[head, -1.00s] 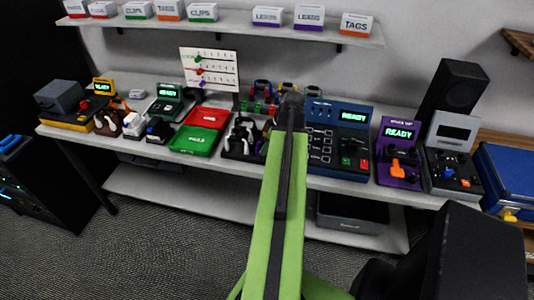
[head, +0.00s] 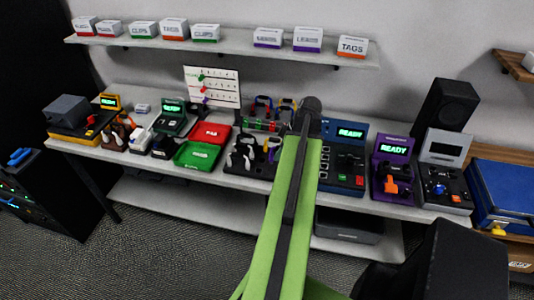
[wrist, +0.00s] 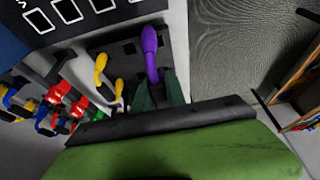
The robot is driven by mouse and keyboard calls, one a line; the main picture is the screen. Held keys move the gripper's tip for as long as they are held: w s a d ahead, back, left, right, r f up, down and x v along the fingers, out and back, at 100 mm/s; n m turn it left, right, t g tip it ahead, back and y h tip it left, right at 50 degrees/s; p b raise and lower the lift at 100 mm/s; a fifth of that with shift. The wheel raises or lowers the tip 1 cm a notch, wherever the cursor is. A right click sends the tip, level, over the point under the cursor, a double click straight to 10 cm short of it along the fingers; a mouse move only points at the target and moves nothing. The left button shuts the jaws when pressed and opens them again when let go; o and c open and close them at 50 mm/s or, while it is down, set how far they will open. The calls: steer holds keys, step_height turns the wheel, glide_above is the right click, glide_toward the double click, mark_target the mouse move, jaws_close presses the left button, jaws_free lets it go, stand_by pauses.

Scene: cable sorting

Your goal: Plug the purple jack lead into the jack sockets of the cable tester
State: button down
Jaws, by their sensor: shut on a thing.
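The purple jack lead (wrist: 150,42) is upright in the wrist view, its lower part between the dark green fingers of my gripper (wrist: 157,88). My gripper is shut on it. Its lower end is hidden by the fingers. The blue cable tester (head: 352,150) stands on the bench in the head view, with a lit READY screen. My arm covers part of its left side. White-outlined squares on a dark panel (wrist: 85,10) show at the top of the wrist view. My gripper is hidden in the head view. I cannot tell whether the lead touches a socket.
Yellow plugs (wrist: 100,68) and red plugs (wrist: 78,106) lie left of my gripper in the wrist view. A purple READY device (head: 392,165) stands right of the tester. Red tray (head: 210,134) and green tray (head: 197,155) are further left. Carpet floor is open in front.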

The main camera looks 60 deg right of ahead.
steer(key=s+r, duration=0.1)
steer(key=s+d+r+p, duration=0.1)
steer(key=s, duration=0.1)
steer(key=s+d+r+p, duration=0.1)
steer(key=shift+s+r, duration=0.3)
steer(key=shift+s, duration=0.1)
steer(key=p+v, duration=0.3)
steer(key=shift+r+p, duration=0.25)
steer(key=shift+p, duration=0.1)
steer(key=shift+f, duration=0.1)
